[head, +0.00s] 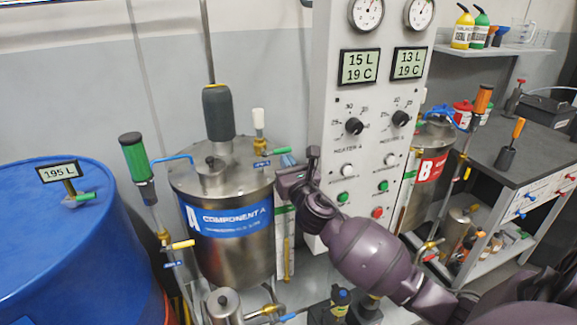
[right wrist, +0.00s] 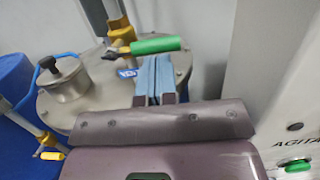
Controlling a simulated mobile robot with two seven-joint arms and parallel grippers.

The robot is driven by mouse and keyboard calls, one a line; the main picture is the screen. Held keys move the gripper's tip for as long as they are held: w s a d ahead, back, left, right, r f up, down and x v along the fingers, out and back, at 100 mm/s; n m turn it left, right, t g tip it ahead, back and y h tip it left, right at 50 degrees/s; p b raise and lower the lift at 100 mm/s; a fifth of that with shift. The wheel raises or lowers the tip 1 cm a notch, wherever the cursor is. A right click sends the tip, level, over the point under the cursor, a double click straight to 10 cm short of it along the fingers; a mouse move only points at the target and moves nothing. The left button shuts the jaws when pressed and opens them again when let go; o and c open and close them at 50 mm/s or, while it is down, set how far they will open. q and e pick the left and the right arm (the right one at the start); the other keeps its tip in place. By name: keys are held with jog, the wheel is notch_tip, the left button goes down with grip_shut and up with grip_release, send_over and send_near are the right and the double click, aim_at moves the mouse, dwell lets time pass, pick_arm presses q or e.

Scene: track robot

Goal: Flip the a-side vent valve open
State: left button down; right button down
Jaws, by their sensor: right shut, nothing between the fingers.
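The A-side vent valve has a green lever handle (head: 280,151) on the lid of the steel Component A tank (head: 225,186). In the right wrist view the green handle (right wrist: 156,45) sticks out to the right from a brass fitting (right wrist: 120,30), crosswise to its pipe. A small blue tag (right wrist: 126,73) lies at its base. My right gripper (head: 289,161) is shut and empty, its blue fingers close to the handle's free end. In the right wrist view the fingertips (right wrist: 155,60) sit just below the handle; I cannot tell whether they touch. My left gripper is not in view.
A grey control panel (head: 366,150) with gauges and buttons stands right of the tank, close to my right arm. A blue drum (head: 60,230) stands at the left. A grey motor (head: 218,112) and a lid cap (right wrist: 62,85) rise from the tank.

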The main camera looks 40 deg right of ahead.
pick_arm(q)
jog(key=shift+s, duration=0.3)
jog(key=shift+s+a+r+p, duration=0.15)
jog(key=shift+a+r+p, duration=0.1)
jog(key=shift+p, duration=0.3)
pick_arm(e)
jog(key=shift+r+n, duration=0.25)
jog(key=shift+n, duration=0.25)
